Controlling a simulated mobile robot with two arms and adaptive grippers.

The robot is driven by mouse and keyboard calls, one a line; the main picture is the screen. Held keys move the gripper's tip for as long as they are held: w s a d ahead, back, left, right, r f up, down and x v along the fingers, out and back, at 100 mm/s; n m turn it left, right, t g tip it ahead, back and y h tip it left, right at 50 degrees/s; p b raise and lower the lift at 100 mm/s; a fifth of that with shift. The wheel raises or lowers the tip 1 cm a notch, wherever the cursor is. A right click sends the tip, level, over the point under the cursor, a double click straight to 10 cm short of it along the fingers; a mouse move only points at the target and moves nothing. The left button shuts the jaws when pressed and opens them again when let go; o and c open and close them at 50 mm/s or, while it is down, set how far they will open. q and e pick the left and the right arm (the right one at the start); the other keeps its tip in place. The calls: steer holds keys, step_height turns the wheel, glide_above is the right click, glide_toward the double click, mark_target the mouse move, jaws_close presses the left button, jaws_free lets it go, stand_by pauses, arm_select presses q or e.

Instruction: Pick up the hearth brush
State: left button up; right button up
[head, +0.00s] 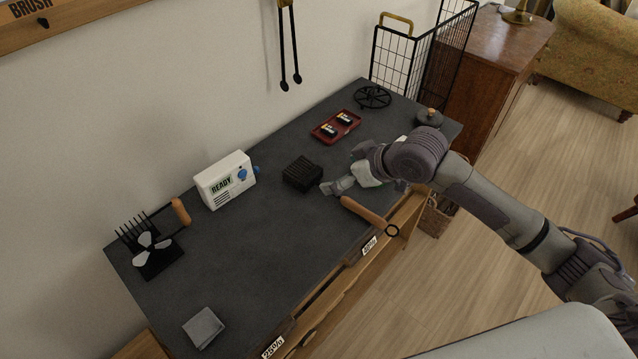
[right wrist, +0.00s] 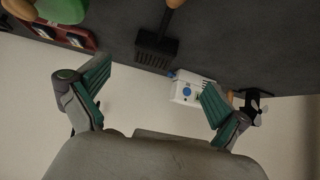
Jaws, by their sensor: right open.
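The hearth brush lies on the dark tabletop (head: 262,232). Its black bristle head (head: 302,173) and its wooden handle with a ring end (head: 365,211) show on either side of my right gripper (head: 345,170), which hides the part between. In the right wrist view the black head (right wrist: 157,50) and a piece of the wooden handle show at the top, beyond the fingers. My right gripper (right wrist: 153,78) is open, with nothing between its fingers. It is over the brush's middle in the head view; I cannot tell its height. My left gripper is not in view.
A white box reading READY (head: 225,180), a red tray (head: 336,126), a round black trivet (head: 373,97) and a small fan (head: 153,255) stand on the table. A grey square (head: 203,327) lies at the front left. The table between is clear.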

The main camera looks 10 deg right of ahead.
mark_target(314, 177)
steer(key=x, duration=0.6)
steer(key=shift+w+a+f, duration=0.15)
steer(key=x, duration=0.5)
steer(key=shift+w, duration=0.4)
